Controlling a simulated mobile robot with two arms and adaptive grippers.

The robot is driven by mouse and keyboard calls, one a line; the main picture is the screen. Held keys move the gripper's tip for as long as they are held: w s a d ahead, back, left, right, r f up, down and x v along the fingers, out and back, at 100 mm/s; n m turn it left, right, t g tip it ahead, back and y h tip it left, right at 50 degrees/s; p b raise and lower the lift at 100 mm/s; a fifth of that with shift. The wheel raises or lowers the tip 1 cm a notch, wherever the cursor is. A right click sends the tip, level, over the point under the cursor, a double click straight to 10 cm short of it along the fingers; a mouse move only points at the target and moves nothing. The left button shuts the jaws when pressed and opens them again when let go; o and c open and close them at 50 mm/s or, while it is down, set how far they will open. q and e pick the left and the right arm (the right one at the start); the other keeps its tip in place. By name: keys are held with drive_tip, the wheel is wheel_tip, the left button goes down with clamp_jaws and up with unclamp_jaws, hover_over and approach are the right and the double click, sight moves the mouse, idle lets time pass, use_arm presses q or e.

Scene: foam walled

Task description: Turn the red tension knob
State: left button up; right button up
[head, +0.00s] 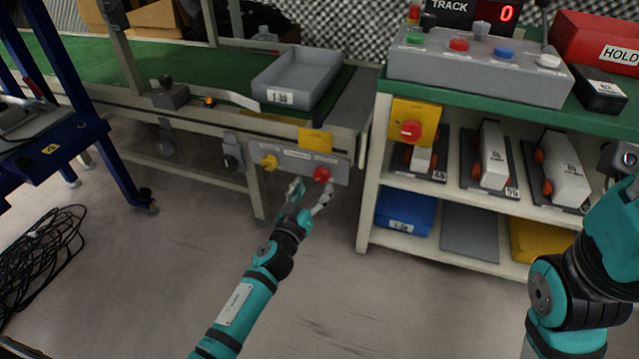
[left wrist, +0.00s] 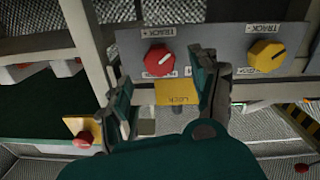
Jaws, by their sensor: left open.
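The red knob (head: 322,174) sits at the right end of a grey panel (head: 297,162) on the conveyor's front side. A yellow knob (head: 269,162) is at the panel's left end. In the left wrist view, turned about, the red knob (left wrist: 159,58) is on the left and the yellow knob (left wrist: 266,55) on the right. A pale mark crosses the red knob's face. My left gripper (head: 312,197) is open and empty, just in front of and below the red knob. In the left wrist view its fingers (left wrist: 165,80) stand on either side of the red knob, apart from it.
A yellow LOCK plate (left wrist: 176,92) adjoins the panel. Right of it stands a shelf (head: 366,185) with another red knob on a yellow box (head: 411,130). A grey tray (head: 290,78) is on the conveyor. Cables (head: 45,250) lie on the floor at left; the middle floor is clear.

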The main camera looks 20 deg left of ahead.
sight(320, 178)
use_arm(q)
drive_tip(key=w+b, duration=0.1)
drive_tip(key=w, duration=0.4)
drive_tip(key=shift+d, duration=0.15)
drive_tip(key=c, duration=1.2)
